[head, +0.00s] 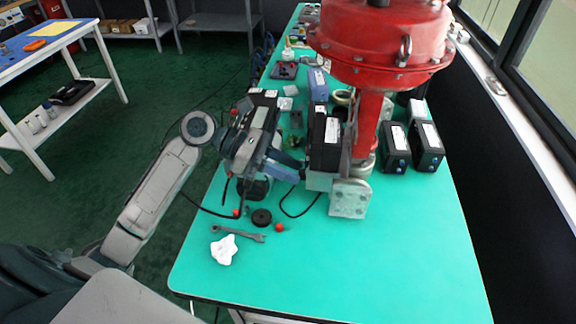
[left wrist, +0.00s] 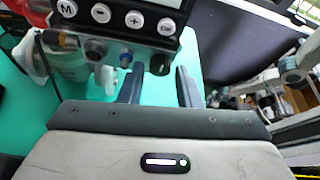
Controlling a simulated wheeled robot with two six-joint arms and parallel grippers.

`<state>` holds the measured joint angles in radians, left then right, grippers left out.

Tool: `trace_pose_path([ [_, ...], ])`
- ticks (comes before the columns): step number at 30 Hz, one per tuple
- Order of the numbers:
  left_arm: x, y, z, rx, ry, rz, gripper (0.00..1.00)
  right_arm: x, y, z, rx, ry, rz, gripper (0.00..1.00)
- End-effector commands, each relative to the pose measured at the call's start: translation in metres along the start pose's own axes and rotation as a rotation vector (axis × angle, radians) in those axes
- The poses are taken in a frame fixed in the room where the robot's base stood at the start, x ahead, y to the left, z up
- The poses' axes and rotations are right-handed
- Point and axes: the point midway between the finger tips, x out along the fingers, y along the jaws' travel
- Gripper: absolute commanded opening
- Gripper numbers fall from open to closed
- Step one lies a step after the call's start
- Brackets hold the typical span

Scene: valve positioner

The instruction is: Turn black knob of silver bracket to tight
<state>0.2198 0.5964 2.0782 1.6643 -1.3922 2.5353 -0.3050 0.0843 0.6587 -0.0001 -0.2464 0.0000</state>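The silver bracket (head: 349,199) is at the lower end of the red valve actuator (head: 385,45), beside the dark positioner box (head: 324,135). In the left wrist view the positioner's button panel (left wrist: 118,20) is at the top. A small round black knob (left wrist: 160,65) shows just below it. My left gripper (head: 303,168) is at the box's left side in the head view. In the left wrist view its two fingers (left wrist: 159,86) are apart with a gap between them. The knob is ahead of this gap; contact cannot be made out. The knob is hidden in the head view.
A wrench (head: 240,234), a black disc (head: 262,217), a red ball (head: 280,227) and a white crumpled cloth (head: 224,249) lie on the green table (head: 385,265). Black boxes (head: 426,145) stand to the right. The table's front right is clear.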

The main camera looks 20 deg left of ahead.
Motion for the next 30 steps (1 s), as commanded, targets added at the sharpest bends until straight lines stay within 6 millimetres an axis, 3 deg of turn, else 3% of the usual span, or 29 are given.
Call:
trace_pose_path([
  [9, 0.002, 0.000, 0.000, 0.000, -0.001, 0.000, 0.31, 0.000, -0.011, 0.001, 0.005, -0.001, -0.012, 0.00],
  [14, 0.002, 0.000, 0.000, -0.001, 0.000, 0.000, 0.01, 0.000, -0.009, 0.001, 0.004, -0.002, -0.009, 0.00],
  [15, 0.002, 0.000, 0.000, -0.001, 0.000, 0.000, 0.00, 0.000, -0.007, 0.001, 0.004, -0.002, -0.008, 0.00],
  [23, 0.001, -0.001, 0.002, 0.024, 0.001, 0.010, 0.00, -0.007, -0.001, 0.001, 0.001, -0.002, -0.001, 0.00],
  [30, 0.000, -0.004, 0.004, 0.138, 0.001, 0.058, 0.00, -0.028, 0.003, 0.002, 0.000, -0.002, 0.000, 0.00],
])
